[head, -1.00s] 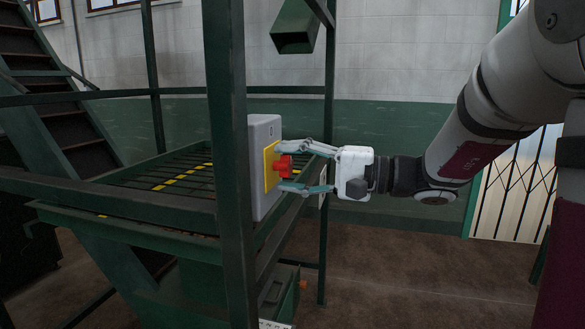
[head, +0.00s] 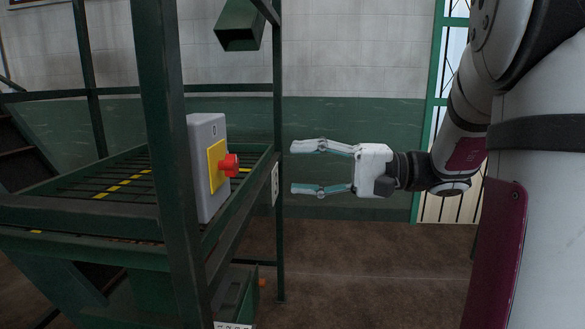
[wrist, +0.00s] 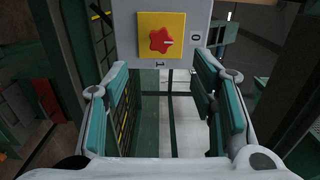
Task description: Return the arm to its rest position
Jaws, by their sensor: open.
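My gripper (head: 322,168) is open and empty in the head view. It points left and stands apart from the grey control box (head: 207,165), to its right. The box carries a yellow plate (head: 216,168) with a red knob (head: 229,165). In the wrist view, the red knob (wrist: 166,40) shows beyond the two open fingers, on the yellow plate (wrist: 146,22), with the marks 0 and 1 beside it. My arm reaches in from the right of the head view, with its elbow bent.
A green steel frame with an upright post (head: 168,120) stands close around the box. A thinner post (head: 278,200) stands behind, near my fingertips. A green chute (head: 240,26) hangs above. The brown floor (head: 370,260) below my gripper is clear.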

